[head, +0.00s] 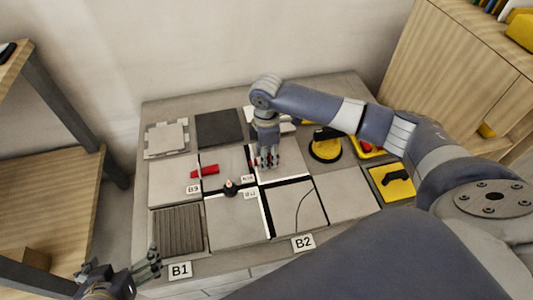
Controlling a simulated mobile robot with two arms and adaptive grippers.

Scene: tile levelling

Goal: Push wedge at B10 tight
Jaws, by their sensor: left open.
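The small B10 label (248,179) lies on the tile bed, just below the joint where my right gripper reaches down. A small bit of red, apparently the wedge (251,162), shows beside that gripper's fingers; most of it is hidden. My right gripper (267,163) points down at the tiles; I cannot tell whether it touches the wedge or how far its fingers are apart. My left gripper (122,266) is open and empty at the lower left, in front of the table near the B1 label (180,270).
A red wedge (205,171) lies by the B9 label (193,189). A small dark clip with an orange tip (230,186) stands at a tile crossing. A shelf (50,165) stands left.

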